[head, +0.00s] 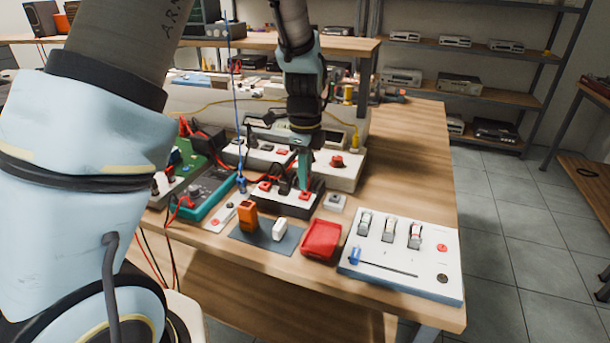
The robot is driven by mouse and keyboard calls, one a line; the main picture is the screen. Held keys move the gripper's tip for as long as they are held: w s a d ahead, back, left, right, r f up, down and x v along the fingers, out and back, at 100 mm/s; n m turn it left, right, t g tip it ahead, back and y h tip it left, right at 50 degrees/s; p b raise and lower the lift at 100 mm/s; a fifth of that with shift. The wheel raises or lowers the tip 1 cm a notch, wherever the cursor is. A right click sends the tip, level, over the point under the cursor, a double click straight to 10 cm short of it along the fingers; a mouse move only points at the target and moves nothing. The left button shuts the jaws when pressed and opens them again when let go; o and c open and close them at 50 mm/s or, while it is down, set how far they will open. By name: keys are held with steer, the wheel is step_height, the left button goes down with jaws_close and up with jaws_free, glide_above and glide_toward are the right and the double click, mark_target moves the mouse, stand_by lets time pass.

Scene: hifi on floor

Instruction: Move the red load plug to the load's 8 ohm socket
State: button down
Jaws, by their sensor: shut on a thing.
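My gripper (304,184) points straight down over a white-topped black box (285,202) in the middle of the table. The box carries several red and dark sockets or plugs, and looks like the load. The teal fingers are shut on a small plug at the box top; they hide most of it, and a little red shows at their tips. A red plug or socket (265,185) shows on the left of the box top. Dark leads run to the box from behind. The socket labels are too small to read.
A red tray (321,240) and a white switch panel (402,258) stand in front and to the right. A teal meter (205,195) is at left. The table's right side is clear.

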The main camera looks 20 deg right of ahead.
steer(key=shift+f+b, duration=0.5)
steer(key=shift+f, duration=0.5)
stand_by(2.3)
steer(key=c, duration=0.7)
jaws_free()
step_height(320, 180, up, 10)
steer(key=shift+r+b, duration=0.25)
steer(key=shift+b, duration=0.7)
step_height(320, 180, up, 5)
steer(key=p, duration=0.4)
steer(key=shift+r, duration=0.15)
